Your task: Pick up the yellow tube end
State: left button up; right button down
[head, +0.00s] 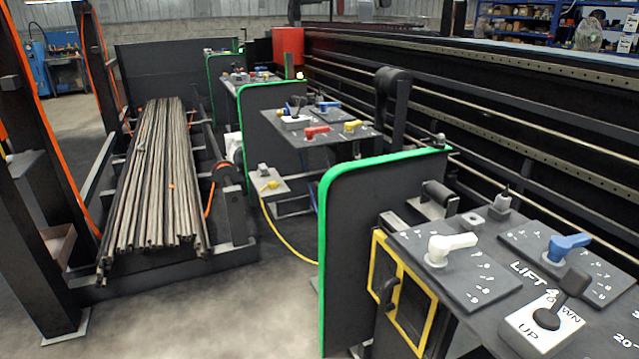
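A yellow tube (287,243) hangs in a curve from a small pale plate (262,182) left of the middle, down to the edge of a green-rimmed black panel, where it passes out of sight. A small yellow piece (270,186) lies on that plate at the tube's upper end; it looks like the tube end, but it is too small to make out its shape. Neither of my grippers is in view.
Control panels with a white lever (452,246), a blue lever (568,245) and a black joystick (560,300) fill the right front. A rack of long metal bars (155,175) stands at left. Bare concrete floor (215,310) lies between rack and green-edged panel (335,230).

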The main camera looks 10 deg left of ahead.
aim_at(272, 185)
jog(key=i+j+z, duration=0.2)
jog(key=j+z, duration=0.15)
jog(key=i+j+z, duration=0.2)
jog(key=j+z, duration=0.15)
jog(key=i+j+z, duration=0.1)
jog(key=j+z, duration=0.25)
